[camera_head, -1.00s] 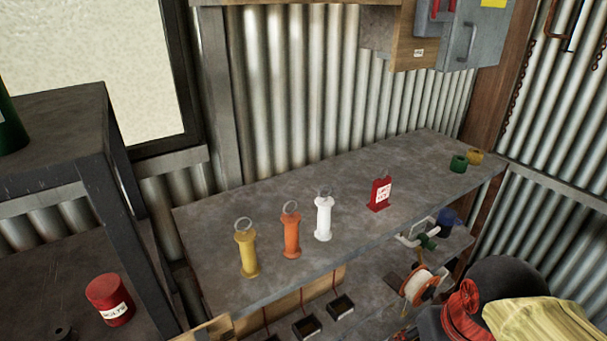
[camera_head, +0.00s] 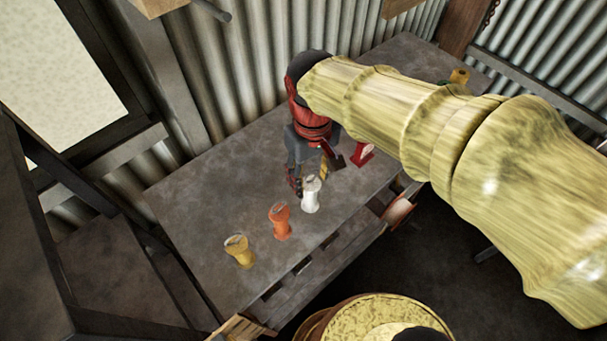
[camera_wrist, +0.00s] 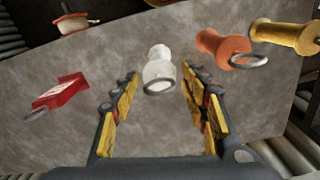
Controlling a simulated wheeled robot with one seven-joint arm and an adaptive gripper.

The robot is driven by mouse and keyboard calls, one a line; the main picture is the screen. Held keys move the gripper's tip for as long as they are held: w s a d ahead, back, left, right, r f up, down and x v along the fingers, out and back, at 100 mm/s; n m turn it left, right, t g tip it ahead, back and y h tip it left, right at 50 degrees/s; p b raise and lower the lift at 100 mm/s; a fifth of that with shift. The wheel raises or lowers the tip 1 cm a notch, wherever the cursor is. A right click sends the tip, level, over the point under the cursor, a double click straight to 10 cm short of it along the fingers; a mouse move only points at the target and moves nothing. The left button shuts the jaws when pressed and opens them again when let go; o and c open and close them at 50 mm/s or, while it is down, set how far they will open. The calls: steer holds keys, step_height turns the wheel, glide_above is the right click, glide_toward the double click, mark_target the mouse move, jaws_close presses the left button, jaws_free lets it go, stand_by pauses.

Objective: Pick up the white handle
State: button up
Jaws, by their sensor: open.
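The white handle (camera_head: 311,194) stands upright on the grey bench, at the right end of a row with the orange handle (camera_head: 280,221) and the yellow handle (camera_head: 239,251). In the wrist view the white handle (camera_wrist: 160,68) shows with its ring, beyond the gap between my fingertips and roughly centred. My gripper (camera_head: 313,176) is open and empty, just behind the white handle in the head view. In the wrist view both yellow-padded fingers of my gripper (camera_wrist: 162,97) are spread wide. I cannot tell whether a finger touches the handle.
A red labelled tag stand (camera_wrist: 62,92) is on the bench (camera_head: 190,205), to the left of my gripper in the wrist view. The orange handle (camera_wrist: 222,46) is close beside the right finger. A corrugated wall (camera_head: 235,70) rises behind the bench.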

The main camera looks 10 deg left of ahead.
mark_target(310, 194)
steer(key=shift+w+f, duration=0.1)
steer(key=shift+f, duration=0.1)
steer(key=shift+s+d+f, duration=0.1)
steer(key=shift+s+f, duration=0.1)
steer(key=shift+f, duration=0.55)
step_height(310, 194, down, 6)
steer(key=shift+w+r+p, duration=0.1)
steer(key=shift+r+p, duration=0.05)
steer(key=shift+p, duration=0.25)
steer(key=shift+c, duration=1.3)
steer(key=c, duration=0.7)
steer(key=shift+c, duration=0.7)
step_height(310, 194, up, 10)
steer(key=shift+r+b, duration=0.1)
steer(key=shift+b, duration=0.4)
